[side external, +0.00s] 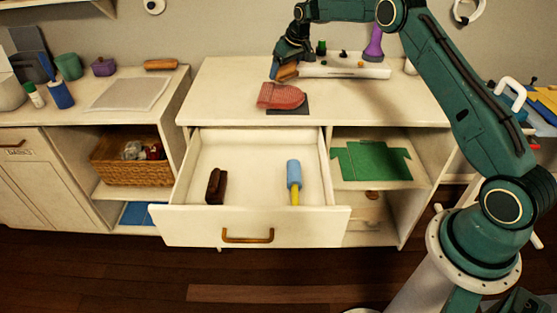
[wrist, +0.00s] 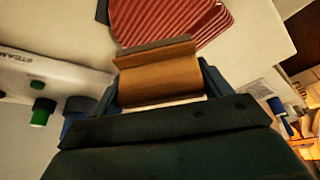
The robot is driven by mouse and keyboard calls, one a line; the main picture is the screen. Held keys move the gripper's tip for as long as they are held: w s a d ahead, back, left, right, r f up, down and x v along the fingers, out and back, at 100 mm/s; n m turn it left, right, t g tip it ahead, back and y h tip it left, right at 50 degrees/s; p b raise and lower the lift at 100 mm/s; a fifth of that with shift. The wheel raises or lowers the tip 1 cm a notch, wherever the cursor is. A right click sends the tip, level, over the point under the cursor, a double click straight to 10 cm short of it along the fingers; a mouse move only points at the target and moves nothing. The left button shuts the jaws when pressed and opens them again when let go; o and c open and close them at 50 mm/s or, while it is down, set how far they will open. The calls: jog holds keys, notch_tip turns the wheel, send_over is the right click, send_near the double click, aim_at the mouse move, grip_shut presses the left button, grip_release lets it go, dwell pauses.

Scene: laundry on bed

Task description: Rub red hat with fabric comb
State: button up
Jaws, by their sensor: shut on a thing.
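The red hat (side external: 281,95) lies on the white cabinet top, partly over a flat dark piece (side external: 288,111). It also shows in the wrist view as ribbed red cloth (wrist: 170,22). My gripper (side external: 283,74) is just behind the hat, at its upper edge. It is shut on a brown-orange comb with a dark edge strip, which shows in the wrist view (wrist: 158,75). The comb's edge is close to the hat's near border in the wrist view; I cannot tell whether they touch.
A white steamer board (side external: 345,71) with a purple item (side external: 374,43) stands behind. The open drawer (side external: 250,212) below holds a brown brush (side external: 216,186) and a blue roller with a yellow handle (side external: 294,180). The cabinet top right of the hat is clear.

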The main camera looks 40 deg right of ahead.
jog(key=shift+r, duration=0.3)
jog(key=shift+r, duration=1.5)
